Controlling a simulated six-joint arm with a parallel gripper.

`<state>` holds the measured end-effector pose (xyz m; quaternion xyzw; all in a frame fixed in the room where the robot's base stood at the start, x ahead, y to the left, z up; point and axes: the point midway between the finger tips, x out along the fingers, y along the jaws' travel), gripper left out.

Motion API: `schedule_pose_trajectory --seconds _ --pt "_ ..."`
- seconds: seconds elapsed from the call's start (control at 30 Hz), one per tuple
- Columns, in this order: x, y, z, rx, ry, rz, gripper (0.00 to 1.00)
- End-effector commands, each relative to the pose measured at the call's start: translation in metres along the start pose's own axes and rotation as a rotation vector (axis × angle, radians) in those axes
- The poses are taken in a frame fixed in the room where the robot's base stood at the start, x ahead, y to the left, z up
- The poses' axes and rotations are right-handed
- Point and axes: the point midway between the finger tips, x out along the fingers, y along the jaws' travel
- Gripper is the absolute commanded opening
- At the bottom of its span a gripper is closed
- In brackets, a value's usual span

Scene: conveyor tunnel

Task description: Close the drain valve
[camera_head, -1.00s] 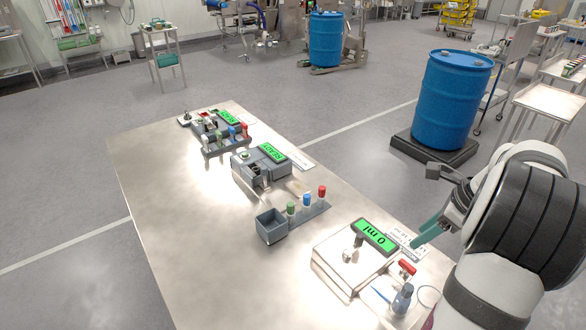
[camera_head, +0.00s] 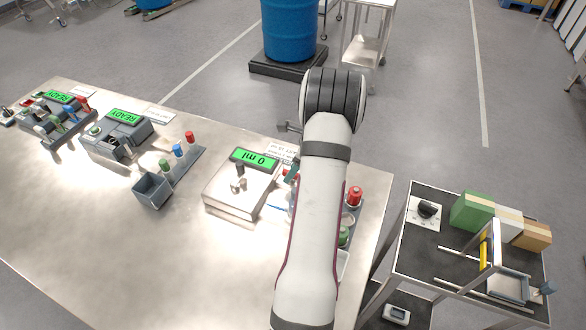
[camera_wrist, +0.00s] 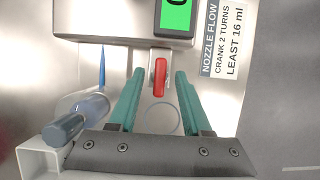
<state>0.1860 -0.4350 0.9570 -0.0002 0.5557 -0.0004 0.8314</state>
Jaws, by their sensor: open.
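The red valve handle (camera_wrist: 160,77) shows in the wrist view on a pale mount below a green display. Its long side runs up and down in that picture. My gripper (camera_wrist: 160,86) is open, with one teal finger on each side of the handle and a visible gap on both sides. It holds nothing. Contact in depth cannot be told. In the head view my arm hides most of the gripper and the handle, beside the metal flow unit (camera_head: 232,198) with its "0 ml" display (camera_head: 255,160).
A "NOZZLE FLOW" card (camera_wrist: 222,38) lies at right. A cart (camera_head: 415,255) with boxes stands right of the table (camera_head: 130,240).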

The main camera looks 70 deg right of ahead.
Motion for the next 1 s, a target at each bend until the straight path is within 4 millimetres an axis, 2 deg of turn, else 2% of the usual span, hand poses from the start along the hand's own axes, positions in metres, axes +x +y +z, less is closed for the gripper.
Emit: schedule_pose_trajectory --seconds 0.17,0.43,0.83,1.0 --pt "-0.0002 0.0 0.0001 0.0 0.0 0.0 0.49" --pt "-0.0005 0.0 0.0002 0.0 0.0 0.0 0.0" --pt "-0.0007 0.0001 0.0002 -0.011 -0.001 0.006 0.0" --pt "-0.0008 -0.0007 0.0003 -0.068 -0.001 0.029 0.0"
